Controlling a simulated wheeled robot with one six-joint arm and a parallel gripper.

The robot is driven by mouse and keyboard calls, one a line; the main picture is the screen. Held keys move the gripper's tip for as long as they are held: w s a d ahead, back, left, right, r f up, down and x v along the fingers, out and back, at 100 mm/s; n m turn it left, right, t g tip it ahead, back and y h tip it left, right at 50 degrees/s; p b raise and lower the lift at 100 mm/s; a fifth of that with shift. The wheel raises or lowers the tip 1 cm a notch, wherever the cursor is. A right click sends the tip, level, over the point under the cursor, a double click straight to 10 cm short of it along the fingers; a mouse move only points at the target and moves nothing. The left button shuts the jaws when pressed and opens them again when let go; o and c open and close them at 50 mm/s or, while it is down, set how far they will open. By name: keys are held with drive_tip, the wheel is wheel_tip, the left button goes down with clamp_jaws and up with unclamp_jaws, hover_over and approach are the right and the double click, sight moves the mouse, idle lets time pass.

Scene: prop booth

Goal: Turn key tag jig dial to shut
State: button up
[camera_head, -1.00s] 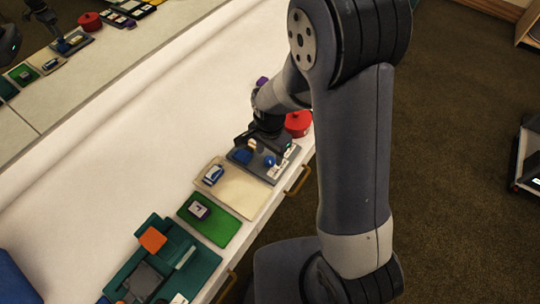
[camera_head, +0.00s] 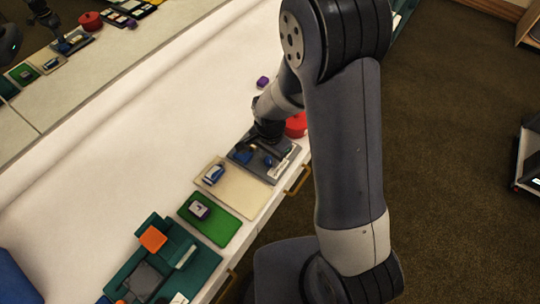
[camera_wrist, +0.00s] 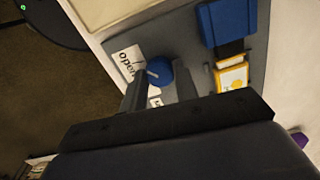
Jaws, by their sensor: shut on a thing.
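The key tag jig is a grey board (camera_head: 243,158) at the table's front edge; it also shows in the wrist view (camera_wrist: 200,45). Its round blue dial (camera_wrist: 163,69) has a white pointer mark on the left side, toward a white card reading "open" (camera_wrist: 124,58). A second white label (camera_wrist: 155,101) is mostly hidden by my gripper. My gripper (camera_wrist: 160,82) is shut on the dial, one finger on each side. A blue block (camera_wrist: 228,20) and a yellow-and-white tag (camera_wrist: 232,77) sit on the board to the right.
A red round container (camera_head: 297,125) stands close behind the jig, with a purple block (camera_head: 262,82) farther back. A cream mat (camera_head: 240,190) and green mat (camera_head: 222,228) with small items lie nearer, then a teal tray (camera_head: 205,262). The table's middle is clear.

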drive_tip(key=shift+c, duration=1.1)
drive_tip(key=n+b, duration=0.2)
drive_tip(key=n, duration=0.2)
drive_tip(key=shift+f+n, duration=0.1)
drive_tip(key=shift+n, duration=0.2)
drive_tip(key=n+b, duration=0.1)
drive_tip(key=n, duration=0.4)
drive_tip(key=shift+b, duration=0.3)
drive_tip(key=n+b, duration=0.1)
drive_tip(key=n, duration=0.4)
drive_tip(key=shift+n, duration=0.4)
drive_tip(key=shift+n+b, duration=0.35)
drive_tip(key=shift+n, duration=1.95)
